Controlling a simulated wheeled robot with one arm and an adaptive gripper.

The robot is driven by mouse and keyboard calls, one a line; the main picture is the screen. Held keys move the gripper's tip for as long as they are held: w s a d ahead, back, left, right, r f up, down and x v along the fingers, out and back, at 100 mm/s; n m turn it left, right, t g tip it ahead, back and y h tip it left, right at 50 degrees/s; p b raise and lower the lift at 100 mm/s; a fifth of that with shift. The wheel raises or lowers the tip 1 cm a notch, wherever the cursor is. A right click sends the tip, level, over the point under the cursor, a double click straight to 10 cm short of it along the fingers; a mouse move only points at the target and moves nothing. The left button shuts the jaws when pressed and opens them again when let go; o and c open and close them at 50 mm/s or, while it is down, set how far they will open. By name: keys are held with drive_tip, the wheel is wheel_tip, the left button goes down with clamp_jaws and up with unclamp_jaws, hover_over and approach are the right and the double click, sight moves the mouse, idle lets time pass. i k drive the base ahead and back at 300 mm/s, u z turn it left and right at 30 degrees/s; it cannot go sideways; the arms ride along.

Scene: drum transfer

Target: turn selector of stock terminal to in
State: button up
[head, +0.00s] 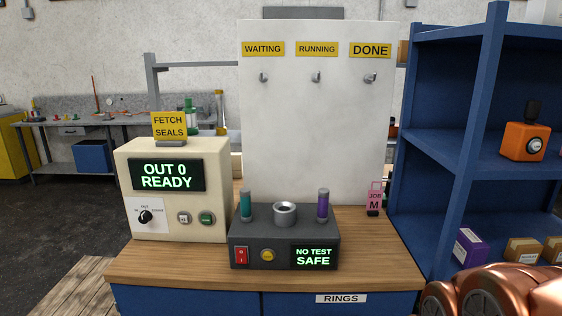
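The stock terminal (219,189) is a cream box at the left of the wooden bench. Its screen (168,175) shows "OUT 0 READY" in green. Its selector (146,217) is a black knob on a white plate at the lower left of the front. Small labels stand around the knob; the top one seems to read "OUT". The way the knob points is too small to tell surely. Two buttons, one pale (184,218) and one green (206,218), sit to its right. My gripper is not in view; only copper-coloured parts of my arm show at the bottom right.
A dark test box (283,239) reading "NO TEST SAFE" stands right of the terminal on the bench (190,268). A white board (315,130) with hooks rises behind. A blue shelf (450,185) is at right. The space before the terminal looks clear.

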sight(145, 217)
drive_tip(key=u, duration=1.25)
drive_tip(key=k, duration=0.6)
drive_tip(key=u, duration=0.1)
drive_tip(key=i, duration=0.7)
drive_tip(key=u, duration=0.75)
drive_tip(key=i, duration=0.4)
drive_tip(key=u, duration=0.3)
